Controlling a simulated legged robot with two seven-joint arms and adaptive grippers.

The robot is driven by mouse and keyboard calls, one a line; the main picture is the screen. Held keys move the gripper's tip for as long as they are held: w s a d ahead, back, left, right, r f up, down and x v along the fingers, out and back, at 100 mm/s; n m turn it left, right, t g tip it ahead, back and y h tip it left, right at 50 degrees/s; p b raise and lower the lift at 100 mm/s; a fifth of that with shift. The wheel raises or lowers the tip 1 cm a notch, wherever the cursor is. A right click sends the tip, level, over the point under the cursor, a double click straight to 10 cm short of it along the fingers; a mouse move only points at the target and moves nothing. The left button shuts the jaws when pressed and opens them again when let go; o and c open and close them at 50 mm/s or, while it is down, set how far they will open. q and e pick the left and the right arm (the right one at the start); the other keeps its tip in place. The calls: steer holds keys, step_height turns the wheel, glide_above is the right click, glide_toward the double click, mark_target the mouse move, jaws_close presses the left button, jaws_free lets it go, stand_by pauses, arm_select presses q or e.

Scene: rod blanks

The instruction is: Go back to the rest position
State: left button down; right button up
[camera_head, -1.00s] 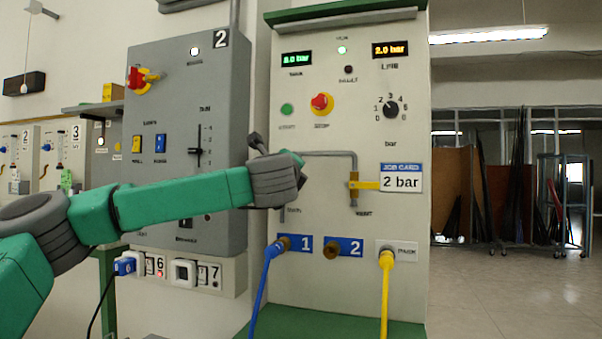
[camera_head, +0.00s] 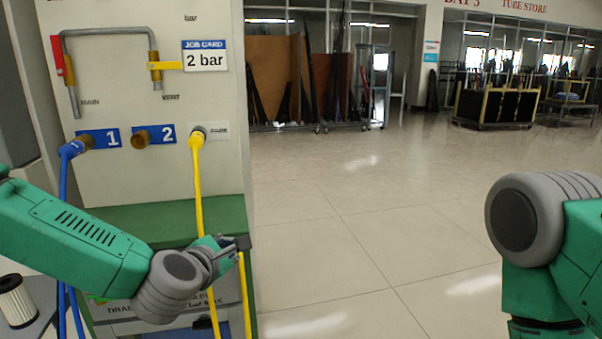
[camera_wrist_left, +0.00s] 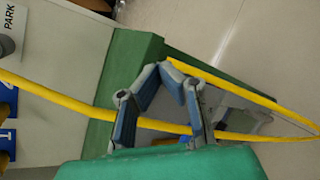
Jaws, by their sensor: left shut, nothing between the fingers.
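My left gripper (camera_head: 238,243) hangs low in front of the panel's green ledge, beside the yellow hose (camera_head: 197,180). In the left wrist view its blue-grey fingers (camera_wrist_left: 167,70) meet at the tips with nothing held. The yellow hose (camera_wrist_left: 60,103) passes behind them in that view; whether it touches them I cannot tell. My right arm shows at the right edge of the head view, but its gripper is out of sight.
The panel (camera_head: 150,100) has a blue hose (camera_head: 64,190) at port 1, an empty port 2 (camera_head: 141,139), and the yellow hose at the park port. A white cylinder (camera_head: 16,300) stands at the lower left. The tiled floor (camera_head: 380,220) between my arms is clear.

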arm_select(q)
steer(key=s+d+f+m+g+h, duration=0.1)
steer(key=s+d+f+m+g, duration=0.15)
steer(key=s+f+m, duration=0.7)
steer(key=s+a+f+m+g+y, duration=0.1)
steer(key=s+a+f+m+g, duration=0.25)
steer(key=s+f, duration=0.55)
steer(key=s+a+f+m+g, duration=0.3)
steer(key=s+a+f+m, duration=0.15)
steer(key=s+f, duration=0.35)
steer(key=s+a+f+m+g+y, duration=0.1)
steer(key=s+a+f+m+g, duration=0.1)
steer(key=s+a+m, duration=0.35)
steer(key=s+a+f+m+g+y, duration=0.1)
steer(key=s+a+m+g+y, duration=0.15)
steer(key=s, duration=0.55)
step_height(320, 180, up, 12)
steer(key=h+p, duration=0.1)
steer(key=p, duration=1.1)
steer(key=shift+a+r+p, duration=0.2)
steer(key=shift+r+p, duration=0.05)
steer(key=shift+p, duration=0.05)
arm_select(e)
step_height(320, 180, up, 13)
steer(key=shift+f, duration=0.2)
steer(key=shift+a, duration=0.1)
arm_select(q)
steer(key=shift+a, duration=0.2)
arm_select(e)
steer(key=shift+a, duration=0.15)
